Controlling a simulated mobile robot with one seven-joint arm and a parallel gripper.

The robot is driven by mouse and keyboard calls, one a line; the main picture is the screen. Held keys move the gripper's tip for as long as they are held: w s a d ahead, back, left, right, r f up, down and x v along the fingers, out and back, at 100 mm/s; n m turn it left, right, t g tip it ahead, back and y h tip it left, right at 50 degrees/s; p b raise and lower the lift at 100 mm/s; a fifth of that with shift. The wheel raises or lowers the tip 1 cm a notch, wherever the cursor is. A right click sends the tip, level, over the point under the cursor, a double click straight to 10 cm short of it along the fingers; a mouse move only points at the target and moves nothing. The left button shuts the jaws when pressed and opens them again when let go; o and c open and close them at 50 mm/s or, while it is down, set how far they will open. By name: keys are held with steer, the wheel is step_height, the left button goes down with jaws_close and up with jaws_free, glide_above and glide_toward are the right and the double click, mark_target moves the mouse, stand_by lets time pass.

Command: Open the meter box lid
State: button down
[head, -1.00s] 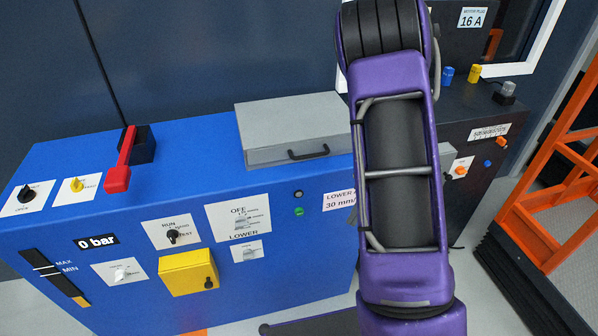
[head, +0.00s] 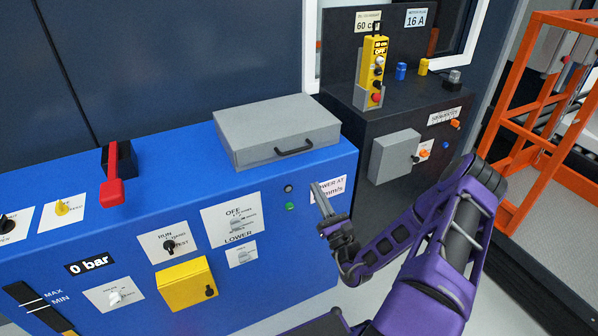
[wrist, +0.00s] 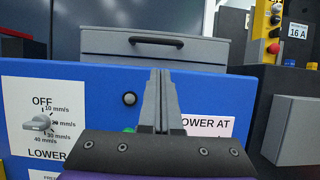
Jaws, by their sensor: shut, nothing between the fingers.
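A grey box (head: 277,132) with a flat lid and a black bar handle (head: 294,147) on its front lies on top of the blue cabinet; I take it to be the meter box. Its lid is down. In the wrist view the box (wrist: 205,50) and its handle (wrist: 156,40) show straight ahead, beyond the fingertips. My gripper (head: 318,190) is shut and empty, in front of the cabinet's right part, below the handle and apart from it. The fingers (wrist: 160,75) are together in the wrist view and cover part of the "LOWER AT" label.
To the right stand a black cabinet (head: 400,110) with a yellow pendant (head: 373,70) and a grey box (head: 393,156), then an orange frame (head: 520,100).

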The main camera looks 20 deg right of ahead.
mark_target(303, 168)
steer(key=x, duration=1)
steer(key=shift+b, duration=0.3)
